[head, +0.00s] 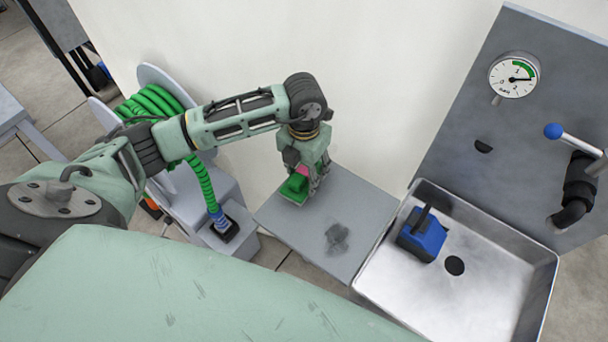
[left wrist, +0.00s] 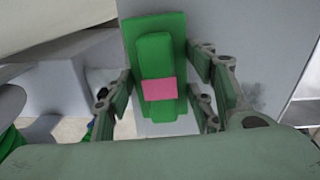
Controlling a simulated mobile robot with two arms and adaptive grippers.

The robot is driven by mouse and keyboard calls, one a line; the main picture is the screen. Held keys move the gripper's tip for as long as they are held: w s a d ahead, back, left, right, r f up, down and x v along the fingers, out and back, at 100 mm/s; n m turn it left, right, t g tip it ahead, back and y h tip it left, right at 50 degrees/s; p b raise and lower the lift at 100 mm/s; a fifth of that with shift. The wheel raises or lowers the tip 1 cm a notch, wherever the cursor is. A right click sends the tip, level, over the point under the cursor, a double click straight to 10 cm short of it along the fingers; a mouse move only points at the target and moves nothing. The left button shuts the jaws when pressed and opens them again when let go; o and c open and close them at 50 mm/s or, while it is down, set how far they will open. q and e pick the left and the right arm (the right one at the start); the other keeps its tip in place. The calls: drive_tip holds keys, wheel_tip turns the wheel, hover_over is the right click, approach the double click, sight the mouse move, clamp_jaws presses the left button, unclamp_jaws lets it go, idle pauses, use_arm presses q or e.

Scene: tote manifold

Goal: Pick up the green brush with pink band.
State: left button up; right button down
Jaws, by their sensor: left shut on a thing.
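The green brush with pink band (head: 294,188) is at the far left part of a grey shelf (head: 365,205). In the left wrist view the brush (left wrist: 155,55) shows a green block with a pink band across it, lying over a wider green base. My left gripper (head: 303,184) points down and is shut on the brush, its fingers on both sides of it (left wrist: 163,103). I cannot tell whether the brush touches the shelf or hangs just above it. My right gripper is not in view.
A steel sink (head: 480,300) right of the shelf holds a blue brush-like object (head: 428,240). A panel with a gauge (head: 514,76) and a blue-knobbed lever (head: 553,131) stands behind it. A green hose reel (head: 150,105) is at left. The shelf's front bears a dark smudge.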

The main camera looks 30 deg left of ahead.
sight(304, 170)
use_arm(q)
drive_tip(key=shift+r, duration=0.1)
wheel_tip(304, 170, up, 4)
drive_tip(key=shift+w+f+b, duration=0.1)
drive_tip(key=shift+b, duration=0.7)
drive_tip(key=s+d+r+b, duration=0.1)
drive_tip(key=s+d+r, duration=0.6)
drive_tip(key=d, duration=0.2)
drive_tip(key=shift+s, duration=0.25)
drive_tip(key=shift+d, duration=0.1)
drive_tip(key=o, duration=0.7)
drive_tip(key=c, duration=0.5)
drive_tip(key=shift+w, duration=0.15)
